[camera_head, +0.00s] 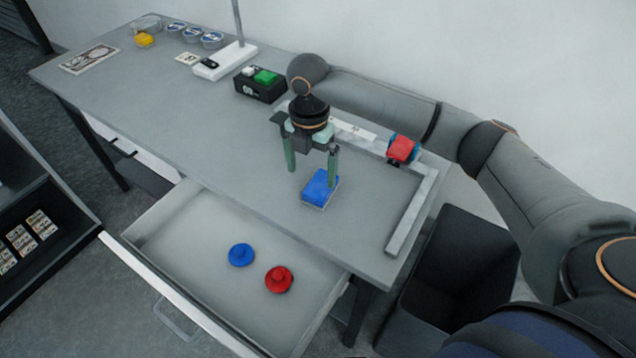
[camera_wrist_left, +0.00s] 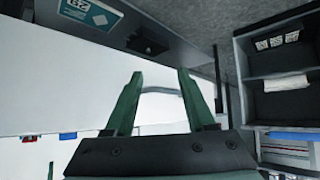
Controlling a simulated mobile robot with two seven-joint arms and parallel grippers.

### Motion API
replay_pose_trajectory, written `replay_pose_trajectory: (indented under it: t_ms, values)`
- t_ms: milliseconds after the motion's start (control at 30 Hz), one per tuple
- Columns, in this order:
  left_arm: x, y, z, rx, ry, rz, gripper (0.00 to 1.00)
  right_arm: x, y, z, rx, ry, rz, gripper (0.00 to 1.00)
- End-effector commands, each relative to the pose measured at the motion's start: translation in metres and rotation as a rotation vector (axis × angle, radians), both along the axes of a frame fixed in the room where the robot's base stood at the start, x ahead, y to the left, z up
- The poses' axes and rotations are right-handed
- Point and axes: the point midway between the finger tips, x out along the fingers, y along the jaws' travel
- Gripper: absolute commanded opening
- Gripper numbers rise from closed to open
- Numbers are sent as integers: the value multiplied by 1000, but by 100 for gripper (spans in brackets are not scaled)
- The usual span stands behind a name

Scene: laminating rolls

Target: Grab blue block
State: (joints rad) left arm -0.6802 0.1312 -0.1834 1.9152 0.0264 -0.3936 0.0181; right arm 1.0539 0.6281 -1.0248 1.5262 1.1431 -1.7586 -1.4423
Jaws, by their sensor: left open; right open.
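The blue block (camera_head: 320,187) lies on the grey table, near its front edge. My right gripper (camera_head: 312,172) is open above the table, fingers pointing down. One finger is close to the block's upper right side and the other is off to its upper left; I cannot tell whether either touches it. My left gripper shows only in the left wrist view (camera_wrist_left: 165,95), with its green fingers apart and nothing between them.
An open drawer (camera_head: 165,222) holds a blue knob (camera_head: 241,254) and a red knob (camera_head: 279,279). A red block (camera_head: 401,149) sits at the table's right. A black box (camera_head: 261,87) with a green top stands behind. A dark bin (camera_head: 455,270) stands right of the table.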

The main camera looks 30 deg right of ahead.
Motion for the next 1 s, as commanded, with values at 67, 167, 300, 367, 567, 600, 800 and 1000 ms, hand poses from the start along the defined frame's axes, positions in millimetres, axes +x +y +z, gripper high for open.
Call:
replay_pose_trajectory:
  t_ms: [67, 167, 300, 367, 567, 600, 800, 1000]
  values:
    - [-2, 0, -2, 0, 6, 0, 55, 0, -1, -16, -2, 2, -1, 100]
    - [-3, 0, -3, 0, 6, 0, 55, 0, 0, -30, 0, 2, 0, 100]
    - [-2, 0, -3, 0, 6, 0, 55, 1, -1, -40, -1, -1, 0, 100]
    - [-2, 0, -3, 0, 6, 0, 55, 1, -2, -44, -1, -1, -1, 100]
    - [-1, 0, -2, 0, 3, -1, 55, 6, -10, -72, -1, 1, -2, 100]
    - [0, 0, -3, 0, 2, -1, 55, 5, -9, -78, 0, 1, 0, 100]
    - [1, 0, -2, 0, 0, -1, 55, 5, -9, -92, 0, -3, 1, 100]
    - [1, 0, -2, 0, 0, -1, 55, 5, -9, -92, 0, -3, 1, 99]
